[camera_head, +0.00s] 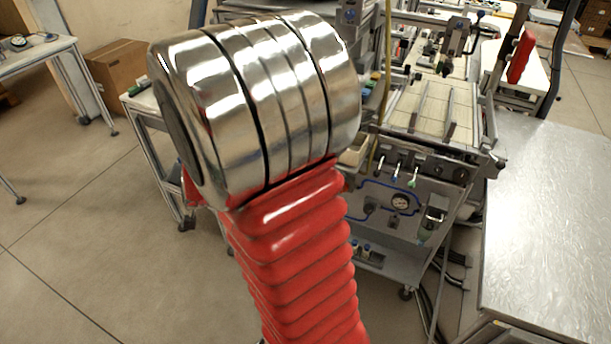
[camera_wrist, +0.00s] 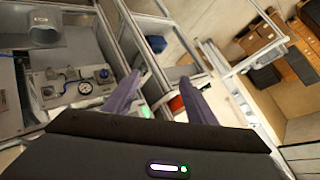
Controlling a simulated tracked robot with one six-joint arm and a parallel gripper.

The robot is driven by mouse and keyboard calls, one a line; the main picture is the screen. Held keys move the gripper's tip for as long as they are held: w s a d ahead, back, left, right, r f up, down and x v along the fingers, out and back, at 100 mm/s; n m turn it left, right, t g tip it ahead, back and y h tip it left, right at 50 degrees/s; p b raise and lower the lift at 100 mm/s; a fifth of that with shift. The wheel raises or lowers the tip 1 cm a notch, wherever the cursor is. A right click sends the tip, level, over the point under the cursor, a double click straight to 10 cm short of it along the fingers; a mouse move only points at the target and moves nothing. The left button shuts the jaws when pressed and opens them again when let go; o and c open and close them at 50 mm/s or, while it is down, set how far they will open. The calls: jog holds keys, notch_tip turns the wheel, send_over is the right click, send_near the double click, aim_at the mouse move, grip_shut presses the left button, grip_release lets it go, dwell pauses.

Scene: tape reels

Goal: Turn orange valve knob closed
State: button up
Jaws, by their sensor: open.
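I cannot make out an orange valve knob for sure in either view. A small orange-red item (camera_wrist: 176,104) shows between my finger tips and the dark base in the wrist view, close to the right finger; I cannot tell what it is. A grey control panel (camera_head: 378,186) with a round gauge (camera_head: 400,201), blue tubing and small levers stands right of centre in the head view. The panel's gauge also shows in the wrist view (camera_wrist: 85,88), left of my gripper (camera_wrist: 160,78). My gripper is open, its two dark fingers apart with nothing held.
My red-sleeved arm covers the middle of the head view and hides part of the machine. A metal-topped table (camera_head: 550,220) stands at right. A cardboard box (camera_head: 117,72) and a white table (camera_head: 35,50) are at left. Floor at lower left is clear.

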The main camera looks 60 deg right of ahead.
jog(key=s+d+f+m+g+h, duration=0.1)
jog(key=s+d+f+m+h, duration=0.25)
jog(key=d+f, duration=0.45)
jog(key=s+d+f+m+g+h, duration=0.1)
jog(key=s+d+f+m+h, duration=0.35)
jog(key=d, duration=0.65)
jog(key=s+d+f+m+g+h, duration=0.2)
jog(key=s+f, duration=0.3)
jog(key=s, duration=0.4)
jog(key=s+d+f+m+g+h, duration=0.2)
jog(key=s+f, duration=0.4)
jog(key=s, duration=0.3)
jog(key=shift+s+d+f+m+g+h, duration=0.3)
jog(key=shift+s+d+m+g+h, duration=0.1)
jog(key=shift+d+m+h, duration=0.3)
jog(key=shift+w, duration=0.1)
jog(key=w+d, duration=0.2)
jog(key=d, duration=1.1)
jog(key=shift+d, duration=0.35)
jog(key=shift+w, duration=0.1)
jog(key=shift+c, duration=0.5)
